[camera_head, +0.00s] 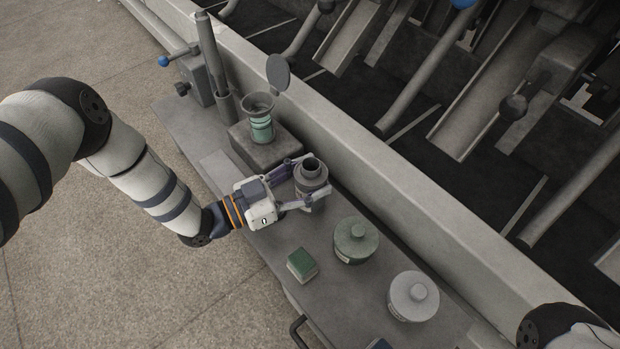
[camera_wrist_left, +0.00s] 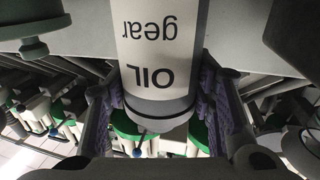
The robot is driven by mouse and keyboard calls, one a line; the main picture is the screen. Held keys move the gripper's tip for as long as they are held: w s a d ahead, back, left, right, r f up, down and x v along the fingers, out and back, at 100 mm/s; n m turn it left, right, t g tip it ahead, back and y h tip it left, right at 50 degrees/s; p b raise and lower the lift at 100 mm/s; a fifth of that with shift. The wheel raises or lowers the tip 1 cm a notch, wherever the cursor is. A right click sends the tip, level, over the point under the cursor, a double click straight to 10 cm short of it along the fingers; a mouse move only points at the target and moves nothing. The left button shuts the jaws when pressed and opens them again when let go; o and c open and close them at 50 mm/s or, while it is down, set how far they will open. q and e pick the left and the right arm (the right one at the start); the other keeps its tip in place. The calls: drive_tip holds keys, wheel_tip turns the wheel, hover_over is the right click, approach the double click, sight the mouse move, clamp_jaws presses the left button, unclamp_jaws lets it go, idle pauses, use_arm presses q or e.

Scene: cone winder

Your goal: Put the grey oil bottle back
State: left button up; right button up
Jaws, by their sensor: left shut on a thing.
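The grey oil bottle (camera_head: 311,171) has a dark open-looking neck at its top and stands nearly upright between the fingers of my left gripper (camera_head: 314,178). In the left wrist view the bottle (camera_wrist_left: 157,50) fills the top middle, with "OIL gear" printed upside down in the picture. My left gripper (camera_wrist_left: 162,108) is shut on it, with a purple-grey pad on each side. I cannot tell whether its base touches the bench. My right gripper is not in view.
The narrow grey bench (camera_head: 270,224) runs along the machine's raised edge. A block (camera_head: 263,151) carries a green vessel (camera_head: 262,127) under a funnel. A green lidded jar (camera_head: 356,241), a pale grey lidded jar (camera_head: 413,297) and a small green box (camera_head: 301,265) stand nearer.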

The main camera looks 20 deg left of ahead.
use_arm(q)
drive_tip(key=shift+f, duration=0.15)
drive_tip(key=o, duration=1.4)
drive_tip(key=p+v, duration=0.1)
drive_tip(key=v, duration=0.6)
drive_tip(key=p+v, duration=0.1)
drive_tip(key=v, duration=0.3)
drive_tip(key=shift+w+r+p, duration=0.1)
drive_tip(key=shift+r+p, duration=0.2)
drive_tip(key=shift+s+a, duration=0.4)
